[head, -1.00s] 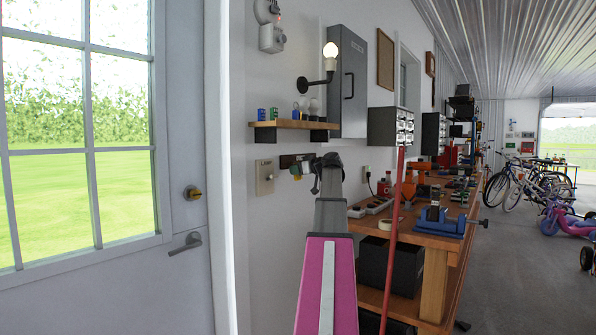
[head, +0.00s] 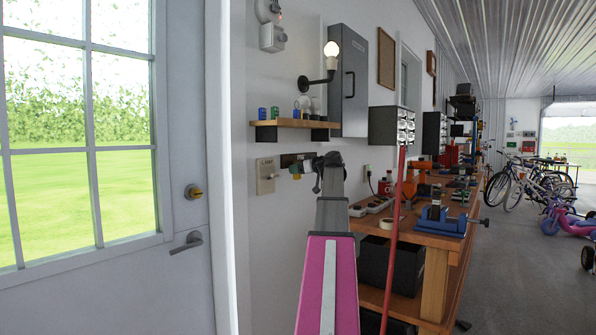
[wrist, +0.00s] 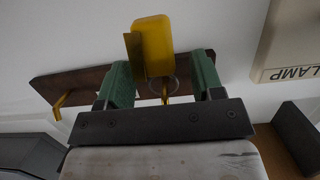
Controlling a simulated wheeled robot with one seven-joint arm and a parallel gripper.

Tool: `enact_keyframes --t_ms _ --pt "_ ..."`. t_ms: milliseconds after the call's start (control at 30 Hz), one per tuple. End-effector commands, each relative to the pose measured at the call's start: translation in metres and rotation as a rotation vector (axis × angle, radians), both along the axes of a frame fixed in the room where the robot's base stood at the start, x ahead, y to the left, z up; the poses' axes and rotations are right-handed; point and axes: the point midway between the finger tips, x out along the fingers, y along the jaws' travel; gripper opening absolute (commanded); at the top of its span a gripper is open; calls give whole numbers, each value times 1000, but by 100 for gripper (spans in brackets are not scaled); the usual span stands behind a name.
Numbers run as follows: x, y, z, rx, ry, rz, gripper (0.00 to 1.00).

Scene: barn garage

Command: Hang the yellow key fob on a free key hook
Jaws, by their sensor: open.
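The yellow key fob (wrist: 156,46) shows in the wrist view, between and just beyond the green fingertips of my gripper (wrist: 160,75). My gripper is open, with a gap on both sides of the fob. A thin ring at the fob's lower end in the picture seems to be around a brass hook (wrist: 165,97), but the contact is partly hidden. The hook is on a dark wooden key rail (wrist: 78,82). Another brass hook (wrist: 64,102) on the left of the rail is bare. In the head view, my arm covers part of the rail (head: 287,160).
A beige plate marked LAMP (wrist: 290,45) is on the wall beside the rail; it also shows in the head view (head: 265,176). A wooden shelf (head: 292,123) with small items juts out above the rail. A workbench (head: 432,235) stands to the right.

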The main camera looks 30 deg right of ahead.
Motion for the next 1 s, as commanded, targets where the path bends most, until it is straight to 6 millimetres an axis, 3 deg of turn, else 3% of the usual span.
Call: enact_keyframes --t_ms 500,700,1000 --pt "-78 -32 17 0 -1 -2 61" --pt "-93 -38 21 0 -1 -1 61" --pt "-95 -39 22 0 -1 -1 61"
